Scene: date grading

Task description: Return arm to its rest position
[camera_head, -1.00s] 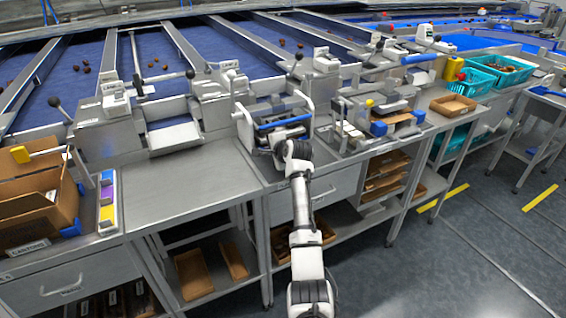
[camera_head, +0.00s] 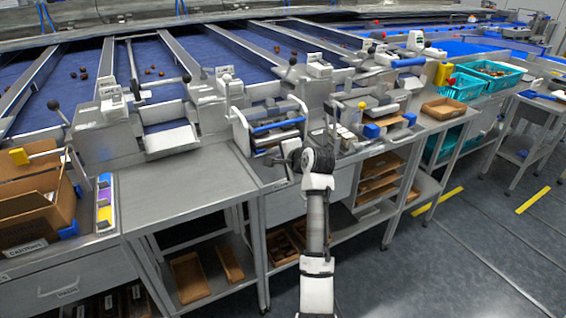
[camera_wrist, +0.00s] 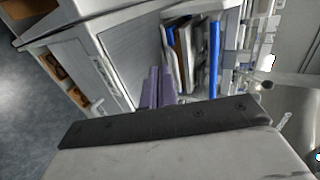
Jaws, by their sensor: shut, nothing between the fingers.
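My arm reaches up from the bottom of the head view, with its dark wrist joint over the front of the steel bench (camera_head: 200,182). My gripper (camera_head: 272,161) is small there and partly hidden by the wrist, in front of the tray station with the blue bar (camera_head: 278,126). In the wrist view two purple-grey fingers (camera_wrist: 158,88) stand side by side, shut, with nothing seen between them. A large pale arm part of mine fills the bottom of that view.
A cardboard carton (camera_head: 35,205) stands at the left beside a coloured strip (camera_head: 104,205). A brown tray (camera_head: 444,108) and teal crates (camera_head: 462,86) stand to the right. Dates lie on blue lanes (camera_head: 160,56) behind. The floor at lower right is clear.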

